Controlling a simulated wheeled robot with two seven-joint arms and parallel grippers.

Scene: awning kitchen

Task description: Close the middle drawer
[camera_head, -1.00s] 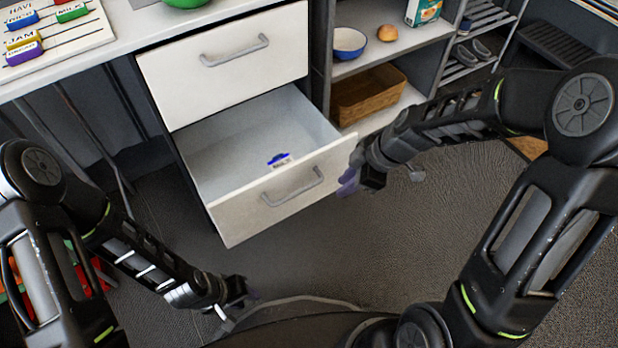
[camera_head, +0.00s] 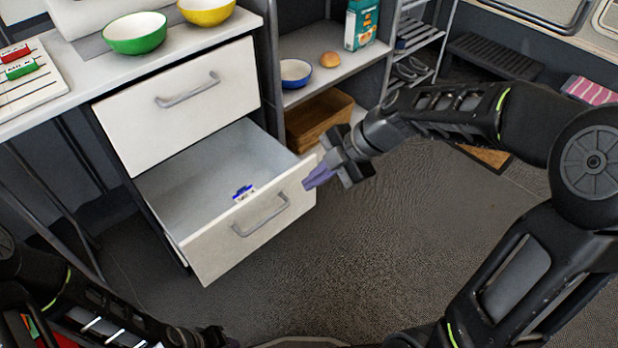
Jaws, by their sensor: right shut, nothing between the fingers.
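The middle drawer (camera_head: 213,252) is pulled out below a shut upper drawer (camera_head: 170,130). It has a white front with a grey bar handle (camera_head: 262,216), and a small blue and white item (camera_head: 243,193) lies inside. My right gripper (camera_head: 310,181) is shut and empty. Its purple fingertips are at the right end of the drawer front, near its upper edge; I cannot tell whether they touch it. My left gripper (camera_head: 222,338) is low at the bottom edge, away from the drawer, and its fingers are too dark and cut off to read.
A green bowl (camera_head: 136,35) and a yellow bowl (camera_head: 206,10) stand on the counter above. An open shelf with a blue bowl (camera_head: 295,72), a bun (camera_head: 330,59) and a wicker basket (camera_head: 318,122) is right of the drawers. The floor in front is clear.

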